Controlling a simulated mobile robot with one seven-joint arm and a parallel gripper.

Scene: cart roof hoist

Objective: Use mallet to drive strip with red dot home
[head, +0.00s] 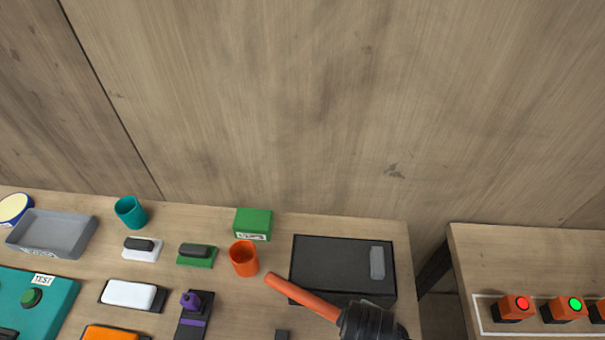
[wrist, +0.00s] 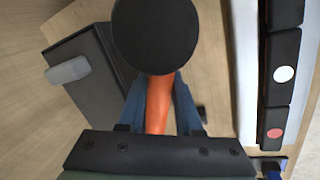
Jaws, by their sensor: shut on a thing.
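My gripper (wrist: 160,108) is shut on the orange handle of the mallet (wrist: 157,35), between its two blue fingers. The mallet's round black head fills the upper middle of the wrist view. In the head view the orange handle (head: 303,297) slants down to a dark shape at the bottom edge; I cannot tell head from gripper there. The black strip with the red dot (wrist: 273,122) is at the right of the wrist view, in line with a black strip with a white dot (wrist: 285,50). The mallet is apart from the strips in the picture.
A black tray (head: 325,260) with a grey block (head: 377,262) lies on the table beside the mallet handle. An orange cup (head: 243,258) and green box (head: 253,223) stand left of it. A second table (head: 520,245) with lit buttons stands right, across a gap.

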